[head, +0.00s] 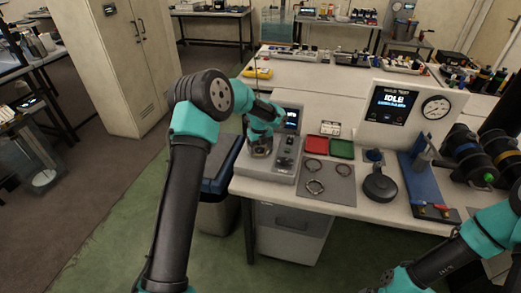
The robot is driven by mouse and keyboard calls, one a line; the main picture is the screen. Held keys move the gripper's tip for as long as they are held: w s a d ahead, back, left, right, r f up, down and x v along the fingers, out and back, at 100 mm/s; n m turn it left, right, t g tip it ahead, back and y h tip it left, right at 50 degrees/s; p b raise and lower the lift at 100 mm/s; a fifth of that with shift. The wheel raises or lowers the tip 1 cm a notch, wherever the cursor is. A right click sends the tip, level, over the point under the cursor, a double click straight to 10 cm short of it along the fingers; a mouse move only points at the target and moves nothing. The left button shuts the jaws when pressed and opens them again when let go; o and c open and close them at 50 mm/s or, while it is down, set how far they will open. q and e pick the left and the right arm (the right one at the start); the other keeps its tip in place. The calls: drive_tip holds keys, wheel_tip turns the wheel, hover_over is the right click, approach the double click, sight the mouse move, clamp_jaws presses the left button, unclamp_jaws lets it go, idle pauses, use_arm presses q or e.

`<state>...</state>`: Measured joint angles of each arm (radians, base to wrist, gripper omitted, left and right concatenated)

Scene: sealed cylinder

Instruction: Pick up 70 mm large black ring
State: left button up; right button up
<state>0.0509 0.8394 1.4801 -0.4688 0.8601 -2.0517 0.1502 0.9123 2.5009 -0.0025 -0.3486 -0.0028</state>
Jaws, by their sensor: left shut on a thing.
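My left gripper (261,140) is low over the grey instrument (273,168) at the bench's left front corner. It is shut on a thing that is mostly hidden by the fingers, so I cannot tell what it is. A dark and silvery round part shows at the fingertips.
Red tray (316,145) and green tray (342,149) sit behind the mat. Right of it are a black round-based tool (380,187), a blue fixture (421,180) and a gauge panel (408,108) reading IDLE. Dark cylinders (470,155) lie at the right. The white bench (330,209) has a clear front strip.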

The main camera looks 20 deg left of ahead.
use_arm(q)
drive_tip(key=shift+r, duration=0.1)
drive_tip(key=shift+r, duration=0.45)
wheel_tip(320, 180, up, 3)
drive_tip(key=shift+f, duration=0.15)
drive_tip(key=s+d, duration=0.3)
drive_tip(key=s, duration=0.4)
drive_tip(key=s+d+r, duration=0.1)
drive_tip(key=s+d, duration=0.2)
drive_tip(key=s, duration=0.4)
drive_tip(key=shift+s+d, duration=0.25)
drive_tip(key=shift+d, duration=0.1)
drive_tip(key=shift+r, duration=0.1)
